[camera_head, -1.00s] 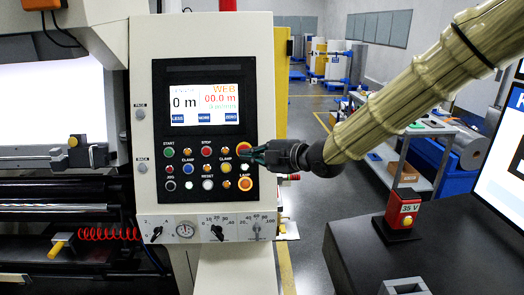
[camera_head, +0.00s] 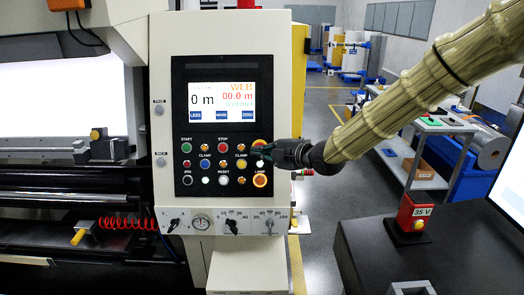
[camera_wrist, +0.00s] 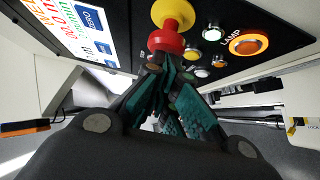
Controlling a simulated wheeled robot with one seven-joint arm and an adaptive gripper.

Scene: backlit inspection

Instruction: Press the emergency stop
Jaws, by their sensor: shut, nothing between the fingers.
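The emergency stop (camera_head: 259,142) is a red mushroom button on a yellow collar, at the upper right of the button panel, partly hidden by my gripper in the head view. In the wrist view, its red head (camera_wrist: 167,42) and yellow collar stand just beyond my fingertips. My gripper (camera_head: 254,153) is shut and empty, with its dark green-padded fingers together at the panel's right side. In the wrist view, the fingertips (camera_wrist: 157,64) lie close to the red head. I cannot tell whether they touch it.
Around the stop are several small buttons, with the orange-ringed LAMP button (camera_head: 260,180) below. A screen (camera_head: 222,102) is above and a row of knobs (camera_head: 231,222) is below. A dark table (camera_head: 400,262) with a red 35 V box (camera_head: 412,213) stands at right.

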